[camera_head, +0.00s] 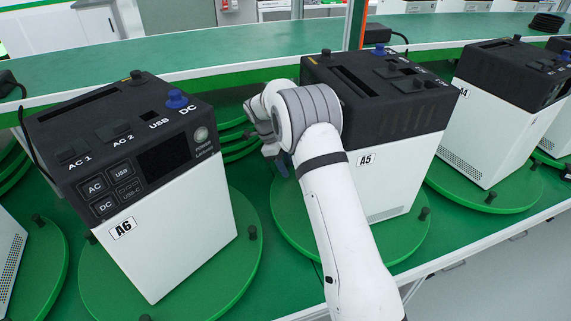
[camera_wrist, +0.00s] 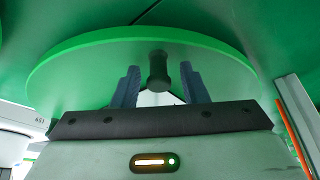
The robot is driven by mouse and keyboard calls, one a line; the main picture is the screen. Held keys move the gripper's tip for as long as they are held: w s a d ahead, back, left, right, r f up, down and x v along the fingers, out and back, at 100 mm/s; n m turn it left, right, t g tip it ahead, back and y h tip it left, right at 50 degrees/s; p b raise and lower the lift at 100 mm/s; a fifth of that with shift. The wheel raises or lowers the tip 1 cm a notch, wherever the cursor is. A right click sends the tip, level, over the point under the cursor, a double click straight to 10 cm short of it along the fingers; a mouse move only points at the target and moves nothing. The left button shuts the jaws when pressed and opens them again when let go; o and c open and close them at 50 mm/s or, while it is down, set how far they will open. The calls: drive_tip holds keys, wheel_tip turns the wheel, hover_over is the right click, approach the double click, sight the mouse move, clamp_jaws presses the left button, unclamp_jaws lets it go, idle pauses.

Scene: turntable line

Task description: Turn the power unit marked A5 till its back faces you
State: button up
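The power unit A5 (camera_head: 390,185) is a white box with a black top, upright on a round green turntable (camera_head: 290,222). Its A5 label and a low vent are on the side towards me; my arm hides part of that side. A blue knob is on its top at the far edge. My gripper (camera_head: 279,160) is low at the left of A5, by the turntable's edge. In the wrist view, my gripper (camera_wrist: 160,88) is open, with a black peg (camera_wrist: 157,70) of a green disc (camera_wrist: 80,70) between its fingers and gaps on both sides.
Power unit A6 (camera_head: 180,225) stands close on the left on its own turntable, and A4 (camera_head: 490,130) on the right. A green shelf (camera_head: 230,45) runs behind. My gripper is in the narrow gap between A6 and A5.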

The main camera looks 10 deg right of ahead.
clamp_jaws()
idle(0.3)
idle(0.3)
